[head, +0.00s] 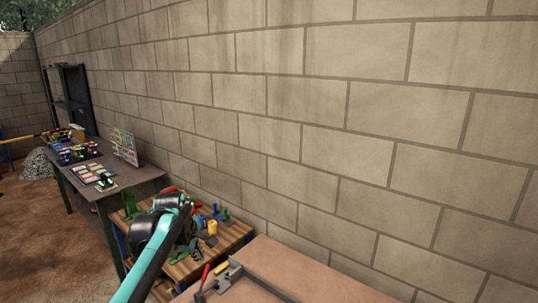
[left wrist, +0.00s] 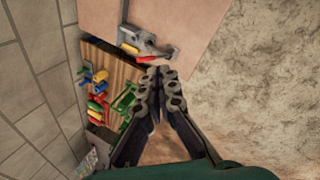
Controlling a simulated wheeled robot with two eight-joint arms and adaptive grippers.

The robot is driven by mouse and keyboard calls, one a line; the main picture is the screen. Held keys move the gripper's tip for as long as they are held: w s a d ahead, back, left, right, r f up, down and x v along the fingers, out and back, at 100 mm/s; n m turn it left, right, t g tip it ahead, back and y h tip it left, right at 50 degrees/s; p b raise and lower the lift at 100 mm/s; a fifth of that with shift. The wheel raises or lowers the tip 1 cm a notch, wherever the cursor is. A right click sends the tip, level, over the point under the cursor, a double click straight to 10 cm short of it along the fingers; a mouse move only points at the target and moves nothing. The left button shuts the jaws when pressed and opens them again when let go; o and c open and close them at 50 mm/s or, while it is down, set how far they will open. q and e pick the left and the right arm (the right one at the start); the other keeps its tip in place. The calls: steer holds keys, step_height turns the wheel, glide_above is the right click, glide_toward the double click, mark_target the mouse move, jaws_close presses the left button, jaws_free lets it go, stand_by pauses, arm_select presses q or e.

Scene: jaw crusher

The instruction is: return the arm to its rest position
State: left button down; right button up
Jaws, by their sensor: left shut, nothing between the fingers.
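My left arm comes in from the lower left in the head view, with its teal link (head: 152,262) raised over the wooden workbench. Its left gripper (head: 184,222) is dark and partly hidden behind the wrist there. In the left wrist view the left gripper (left wrist: 160,72) is shut, its two fingertips together with nothing between them. Its tips appear in front of the edge of a pinkish-brown surface, near a red-handled tool. I cannot tell the height above it. My right gripper is in neither view.
The wooden workbench (head: 240,232) carries several coloured tools. The pinkish-brown tabletop (head: 300,272) has a grey metal fixture and a red-handled tool (head: 205,273). A dark table (head: 140,176) with small coloured items stands farther left. A block wall (head: 330,110) runs along the right. Brown ground lies open at left.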

arm_select(q)
steer(key=s+d+f+m+t+b, duration=0.1)
steer(key=s+f+m, duration=0.3)
steer(key=s, duration=0.5)
steer(key=s+d+f+m+b, duration=0.1)
steer(key=s+f+m, duration=0.3)
steer(key=s+m, duration=0.3)
steer(key=s+d+f+m+t+b, duration=0.1)
steer(key=s+f+m, duration=0.4)
steer(key=s, duration=0.8)
steer(key=shift+s+m+t+y+b, duration=0.15)
steer(key=shift+m+t+y+b, duration=0.15)
steer(key=shift+b, duration=0.15)
